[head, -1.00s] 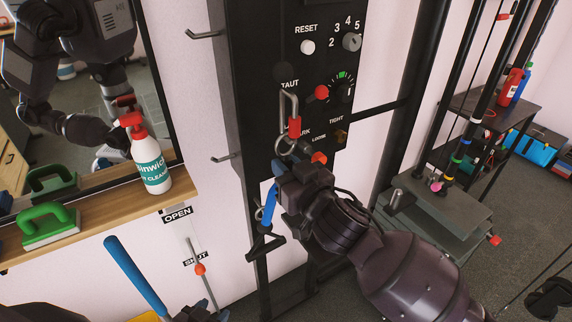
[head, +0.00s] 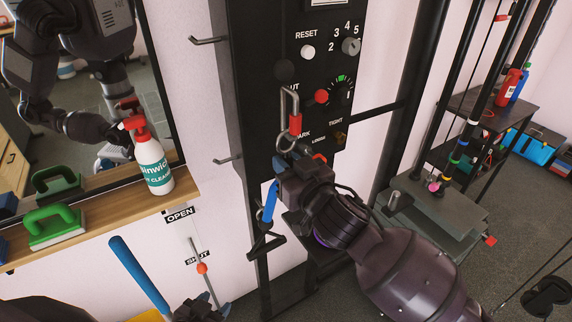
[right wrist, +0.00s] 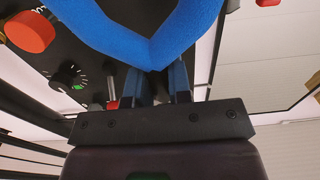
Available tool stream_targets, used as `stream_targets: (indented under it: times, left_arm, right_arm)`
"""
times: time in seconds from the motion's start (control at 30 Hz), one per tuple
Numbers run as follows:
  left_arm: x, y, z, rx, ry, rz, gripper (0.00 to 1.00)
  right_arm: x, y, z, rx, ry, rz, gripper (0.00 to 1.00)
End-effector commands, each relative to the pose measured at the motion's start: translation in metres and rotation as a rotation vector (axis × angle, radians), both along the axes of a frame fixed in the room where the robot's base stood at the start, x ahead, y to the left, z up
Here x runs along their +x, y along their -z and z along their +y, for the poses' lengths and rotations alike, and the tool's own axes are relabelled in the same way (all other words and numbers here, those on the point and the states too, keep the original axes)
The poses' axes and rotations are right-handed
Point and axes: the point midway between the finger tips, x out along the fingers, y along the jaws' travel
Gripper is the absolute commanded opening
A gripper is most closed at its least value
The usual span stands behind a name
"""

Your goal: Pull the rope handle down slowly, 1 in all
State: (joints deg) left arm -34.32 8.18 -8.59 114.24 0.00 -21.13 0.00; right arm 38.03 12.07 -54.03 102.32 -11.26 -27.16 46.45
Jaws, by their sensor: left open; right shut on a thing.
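The blue rope handle (head: 269,202) hangs in front of a black panel (head: 240,110), below a metal clip with a red sleeve (head: 295,124) and a ring. My right gripper (head: 284,172) is shut on the handle just under the ring. In the right wrist view the blue handle (right wrist: 150,45) forms a V down into the jaws of my right gripper (right wrist: 161,85). Part of the handle is hidden behind the gripper in the head view. My left gripper (head: 200,311) is open at the bottom edge, beside a thick blue bar (head: 138,273).
The panel has a white RESET button (head: 308,51), a numbered knob (head: 351,46), a red knob (head: 321,97) and a small dial (head: 341,93). A wooden shelf (head: 105,222) at left holds a spray bottle (head: 153,165) and a green-handled block (head: 54,226). Weight-machine posts stand at right.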

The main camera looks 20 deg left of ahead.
Motion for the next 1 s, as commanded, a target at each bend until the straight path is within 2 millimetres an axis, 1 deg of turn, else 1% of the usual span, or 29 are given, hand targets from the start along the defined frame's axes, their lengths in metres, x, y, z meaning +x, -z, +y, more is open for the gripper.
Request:
stream_targets:
  times: [0.03, 0.23, 0.37, 0.63, 1.0]
  left_arm:
    - [0.001, 0.001, 0.0, 0.0, 0.0, -0.001, 0.5]
    - [0.001, 0.001, 0.0, -0.001, 0.001, -0.001, 0.5]
    - [0.001, -0.003, 0.0, 0.0, 0.0, -0.001, 0.5]
    - [0.002, -0.021, 0.0, 0.001, -0.001, -0.009, 0.5]
    - [-0.001, -0.021, 0.001, 0.0, -0.003, -0.005, 0.5]
  right_arm:
    - [0.0, 0.005, 0.0, -0.004, 0.002, 0.006, 0.0]
    - [0.0, 0.005, 0.0, -0.005, 0.002, 0.007, 0.0]
    - [0.0, -0.001, -0.001, -0.005, 0.002, 0.004, 0.0]
    - [0.0, -0.018, 0.0, -0.003, 0.002, 0.005, 0.0]
    - [0.0, -0.018, -0.001, -0.005, 0.002, 0.007, 0.0]
